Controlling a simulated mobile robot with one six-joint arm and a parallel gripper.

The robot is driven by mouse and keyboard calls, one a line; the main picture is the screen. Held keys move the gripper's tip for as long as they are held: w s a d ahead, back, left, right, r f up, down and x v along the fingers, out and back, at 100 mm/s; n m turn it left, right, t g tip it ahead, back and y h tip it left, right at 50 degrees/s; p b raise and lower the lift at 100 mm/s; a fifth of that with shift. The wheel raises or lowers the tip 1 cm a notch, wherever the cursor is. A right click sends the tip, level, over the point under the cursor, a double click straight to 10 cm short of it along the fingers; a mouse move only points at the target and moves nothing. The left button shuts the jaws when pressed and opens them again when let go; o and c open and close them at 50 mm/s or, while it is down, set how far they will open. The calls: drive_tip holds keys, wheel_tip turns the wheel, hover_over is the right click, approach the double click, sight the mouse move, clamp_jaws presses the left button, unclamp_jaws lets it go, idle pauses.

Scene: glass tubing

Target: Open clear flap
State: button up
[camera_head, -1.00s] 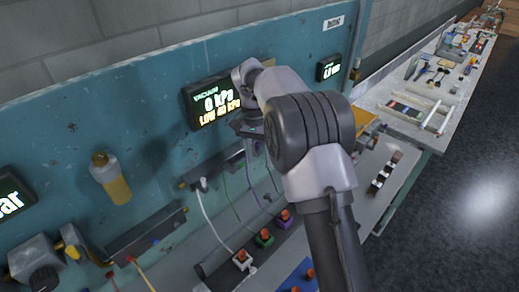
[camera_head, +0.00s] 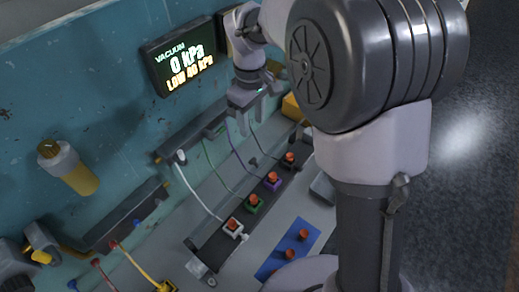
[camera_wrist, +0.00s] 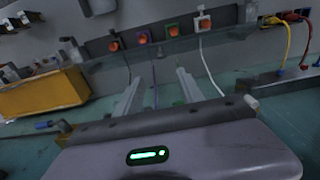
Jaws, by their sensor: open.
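A dark strip (camera_head: 222,243) carries several red buttons on white, green, purple and dark bases. In the wrist view, what looks like a clear flap (camera_wrist: 225,38) shows as a faint see-through band with a pale edge running across in front of these buttons. I cannot make out its hinge, and it is hard to tell in the head view. My gripper (camera_head: 243,112) hangs above the cables behind the button row, near the teal panel. In the wrist view its two fingers (camera_wrist: 160,88) are apart with nothing gripped between them, pointing toward the buttons.
Thin white, green and purple cables run from a dark rail (camera_head: 195,135) to the buttons. A vacuum display (camera_head: 183,58) and a yellow bottle (camera_head: 72,170) are on the teal panel. A blue plate (camera_head: 285,252) with red buttons lies in front. An orange box (camera_wrist: 42,95) is at left in the wrist view.

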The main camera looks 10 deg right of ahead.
sight(253, 159)
wheel_tip(253, 159, down, 16)
drive_tip(key=b, duration=0.2)
drive_tip(key=shift+s+f+b, duration=0.1)
drive_tip(key=shift+s+b, duration=0.05)
drive_tip(key=shift+b, duration=0.25)
clamp_jaws()
drive_tip(key=shift+a, duration=0.1)
idle(1.0)
